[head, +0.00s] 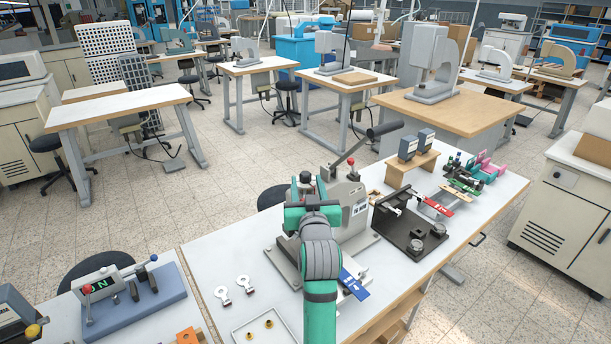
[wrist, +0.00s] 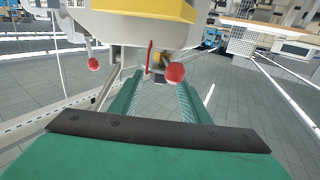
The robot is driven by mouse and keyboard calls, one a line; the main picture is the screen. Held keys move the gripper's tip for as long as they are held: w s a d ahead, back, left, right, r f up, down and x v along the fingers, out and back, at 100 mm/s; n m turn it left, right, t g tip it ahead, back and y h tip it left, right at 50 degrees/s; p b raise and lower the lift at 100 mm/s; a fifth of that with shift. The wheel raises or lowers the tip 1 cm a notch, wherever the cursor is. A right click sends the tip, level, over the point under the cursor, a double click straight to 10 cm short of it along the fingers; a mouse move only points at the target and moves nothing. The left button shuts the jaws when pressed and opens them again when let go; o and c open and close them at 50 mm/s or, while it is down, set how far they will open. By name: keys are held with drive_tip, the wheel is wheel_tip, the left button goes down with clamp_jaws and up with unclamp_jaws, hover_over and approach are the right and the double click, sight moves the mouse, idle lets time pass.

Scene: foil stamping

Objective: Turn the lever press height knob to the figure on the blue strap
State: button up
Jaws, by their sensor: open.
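The grey lever press (head: 357,203) stands on the white bench, with a dark lever (head: 372,137) angled up to the right. The blue strap (head: 354,284) lies at the press's front right; its figure is too small to read. My gripper (wrist: 156,88) is open at the press. In the wrist view, a red ball (wrist: 175,72) shows just beyond and between the fingertips, close to the right one, with no clear grip on it. Another red ball (wrist: 94,63) hangs farther left. I cannot tell which part is the height knob. In the head view, my arm hides part of the press.
A black fixture (head: 408,226) stands right of the press. A small wooden stand (head: 411,171) with two dark blocks is behind it. Two metal pieces (head: 233,290) and a tray (head: 240,333) with brass parts lie left of my arm. Bench surface between them is clear.

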sight(306, 179)
drive_tip(key=shift+w+a, duration=0.15)
drive_tip(key=shift+w, duration=1.05)
drive_tip(key=shift+w+a, duration=0.1)
drive_tip(key=shift+w, duration=1.1)
drive_tip(key=c, duration=1.1)
